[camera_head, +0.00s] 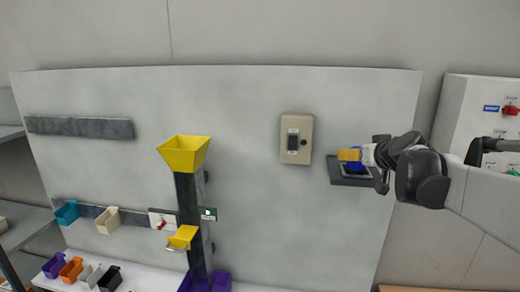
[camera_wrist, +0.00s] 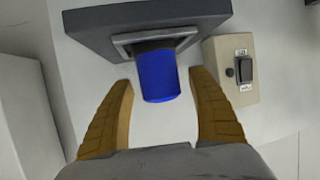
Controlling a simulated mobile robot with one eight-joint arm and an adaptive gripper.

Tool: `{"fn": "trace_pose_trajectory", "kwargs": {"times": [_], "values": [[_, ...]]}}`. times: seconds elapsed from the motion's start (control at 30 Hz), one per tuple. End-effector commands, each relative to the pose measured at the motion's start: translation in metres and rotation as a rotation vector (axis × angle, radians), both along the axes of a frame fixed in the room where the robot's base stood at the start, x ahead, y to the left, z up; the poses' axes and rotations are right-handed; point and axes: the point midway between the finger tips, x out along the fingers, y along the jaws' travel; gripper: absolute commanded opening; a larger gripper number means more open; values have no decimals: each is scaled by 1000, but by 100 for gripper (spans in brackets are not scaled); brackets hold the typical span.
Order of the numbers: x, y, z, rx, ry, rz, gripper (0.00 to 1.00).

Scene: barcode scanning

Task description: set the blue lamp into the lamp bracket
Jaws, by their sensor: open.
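The blue lamp (camera_wrist: 157,78) is a short blue cylinder. In the wrist view its far end meets the square grey frame of the lamp bracket (camera_wrist: 90,22), and it looks seated there; how deep I cannot tell. My gripper (camera_wrist: 162,88) is open, with one tan finger on each side of the lamp and a visible gap to both. In the head view the lamp (camera_head: 355,167) shows as a small blue patch at the dark bracket (camera_head: 350,182) on the right of the wall panel. My gripper (camera_head: 350,156) partly hides it.
A beige switch box (camera_head: 296,139) is on the panel left of the bracket; it also shows beside my right finger in the wrist view (camera_wrist: 232,72). A yellow hopper (camera_head: 185,152) on a dark post stands farther left. Several small bins (camera_head: 84,271) sit low at left.

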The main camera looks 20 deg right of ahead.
Motion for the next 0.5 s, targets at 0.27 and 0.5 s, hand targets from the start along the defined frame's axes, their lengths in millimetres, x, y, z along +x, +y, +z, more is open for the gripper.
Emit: {"fn": "trace_pose_trajectory", "kwargs": {"times": [0.27, 0.5], "values": [[-49, 16, 18, 1, 0, -4, 68], [-89, 29, 36, 0, 0, -3, 68]]}}
